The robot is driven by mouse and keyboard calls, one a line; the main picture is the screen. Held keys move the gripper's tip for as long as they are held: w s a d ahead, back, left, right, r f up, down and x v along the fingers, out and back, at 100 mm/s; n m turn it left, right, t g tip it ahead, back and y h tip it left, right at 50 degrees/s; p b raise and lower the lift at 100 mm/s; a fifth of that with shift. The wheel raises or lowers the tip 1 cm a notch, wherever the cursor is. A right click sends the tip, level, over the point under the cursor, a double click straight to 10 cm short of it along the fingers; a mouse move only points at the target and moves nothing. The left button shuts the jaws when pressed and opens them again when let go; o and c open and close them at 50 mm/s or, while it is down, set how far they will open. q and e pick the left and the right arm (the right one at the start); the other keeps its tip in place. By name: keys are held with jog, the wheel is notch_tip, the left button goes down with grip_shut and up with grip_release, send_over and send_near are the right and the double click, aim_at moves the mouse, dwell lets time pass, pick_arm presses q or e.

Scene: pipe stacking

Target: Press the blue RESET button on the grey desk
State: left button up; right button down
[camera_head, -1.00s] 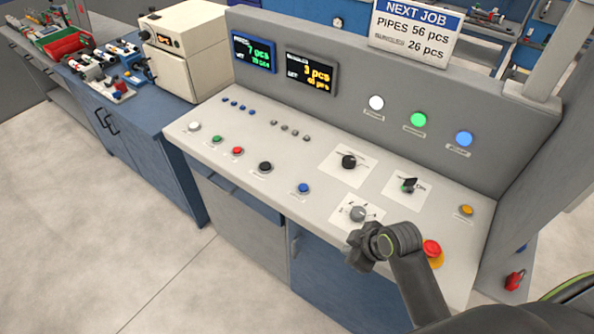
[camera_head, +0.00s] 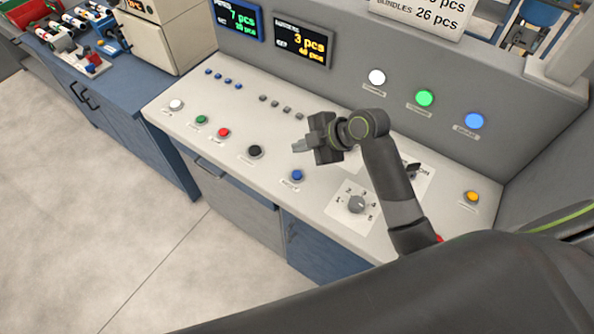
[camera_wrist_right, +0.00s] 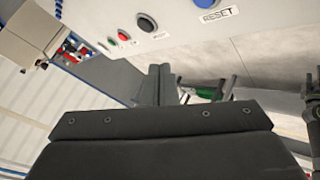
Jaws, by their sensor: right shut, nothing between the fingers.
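The blue RESET button (camera_head: 297,175) stands near the front edge of the grey desk (camera_head: 315,220), right of the black button. In the right wrist view the blue button (camera_wrist_right: 205,2) is cut by the top edge, with its RESET label (camera_wrist_right: 219,14) beside it. My right gripper (camera_head: 300,147) is over the desk, up and behind the blue button in the head view, apart from it as far as I can see. Its fingers (camera_wrist_right: 158,84) are together and empty. My left gripper is not in view.
White (camera_head: 176,104), green (camera_head: 201,120), red (camera_head: 223,133) and black (camera_head: 255,151) buttons run left of the blue one. A numbered dial (camera_head: 356,204) is at its right. A yellow button (camera_head: 472,197) sits far right. The back panel (camera_head: 340,85) rises behind.

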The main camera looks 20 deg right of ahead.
jog(key=b, duration=0.7)
send_over(301, 175)
notch_tip(301, 175, down, 8)
jog(key=shift+r, duration=0.1)
jog(key=shift+f, duration=0.55)
jog(key=shift+f+b, duration=0.15)
jog(key=shift+b, duration=0.15)
dwell(1.0)
jog(key=shift+f, duration=0.25)
jog(key=shift+s+f+b, duration=0.1)
jog(key=shift+f+b, duration=0.35)
jog(key=shift+b, duration=0.05)
dwell(0.5)
jog(key=shift+r, duration=0.1)
jog(key=shift+r+p, duration=0.75)
